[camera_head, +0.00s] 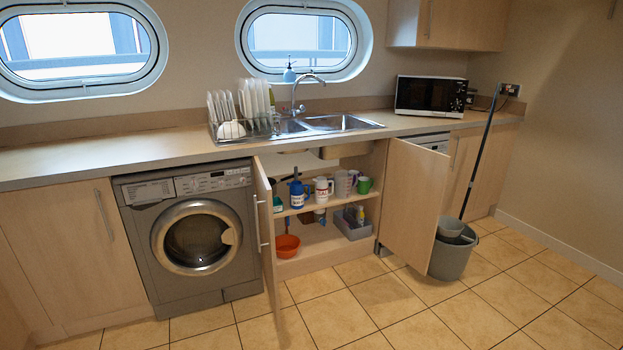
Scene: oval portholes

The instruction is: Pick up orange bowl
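An orange bowl (287,246) sits on the bottom shelf of the open cupboard under the sink, at its left side. It is close to the open left door (267,238), whose edge is just left of the bowl in the picture. The bowl looks upright and empty as far as I can see. My gripper is not in view.
The cupboard's right door (414,205) is also open. A grey bucket with a mop (452,252) stands beside it. A grey caddy (351,224) shares the bottom shelf; jugs and a green mug (364,185) stand above. The tiled floor (385,305) in front is clear.

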